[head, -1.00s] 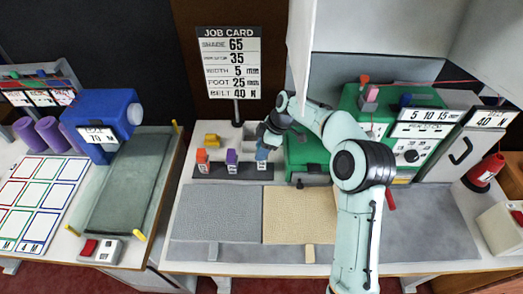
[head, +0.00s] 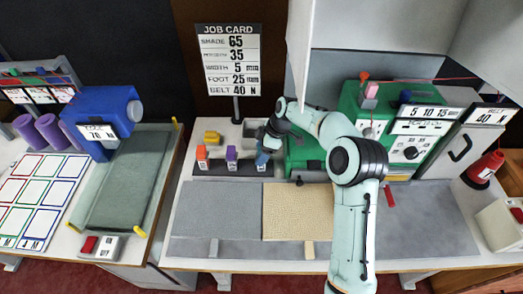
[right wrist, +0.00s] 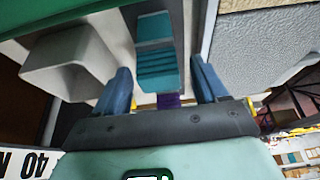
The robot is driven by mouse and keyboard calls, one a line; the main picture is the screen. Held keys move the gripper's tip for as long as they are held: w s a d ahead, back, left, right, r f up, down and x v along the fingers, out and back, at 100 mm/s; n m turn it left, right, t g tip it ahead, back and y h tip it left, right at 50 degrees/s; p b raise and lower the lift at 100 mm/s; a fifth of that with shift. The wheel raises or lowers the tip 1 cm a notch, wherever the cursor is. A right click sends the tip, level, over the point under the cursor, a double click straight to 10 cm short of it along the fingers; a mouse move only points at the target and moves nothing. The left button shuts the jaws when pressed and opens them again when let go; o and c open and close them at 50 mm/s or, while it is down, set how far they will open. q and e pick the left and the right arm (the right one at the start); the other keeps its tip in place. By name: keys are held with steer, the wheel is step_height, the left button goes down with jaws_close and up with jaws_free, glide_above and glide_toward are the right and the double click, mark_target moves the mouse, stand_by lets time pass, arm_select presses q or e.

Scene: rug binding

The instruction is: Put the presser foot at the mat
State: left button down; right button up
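Orange (head: 201,157), purple (head: 231,158) and blue (head: 262,160) presser feet stand in a row on a dark rack (head: 215,171). My right gripper (head: 268,140) is over the blue foot at the rack's right end. In the right wrist view the gripper (right wrist: 163,88) is open, with a ridged teal-blue block (right wrist: 156,55), apparently the blue foot, between the lines of its fingers and gaps on both sides. A grey mat (head: 215,212) and a tan mat (head: 298,212) lie in front of the rack. My left gripper is out of view.
The job card (head: 231,60) stands behind the rack and reads foot 25. A green machine (head: 350,125) is close to the right of my gripper. A grey open bin (head: 255,128) is behind the rack. A red cone (head: 485,168) stands far right. The mats are mostly clear.

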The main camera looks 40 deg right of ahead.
steer(key=shift+r, duration=0.1)
steer(key=p+v, duration=0.1)
steer(key=v, duration=1.1)
steer(key=shift+w+a, duration=0.1)
steer(key=shift+a, duration=0.05)
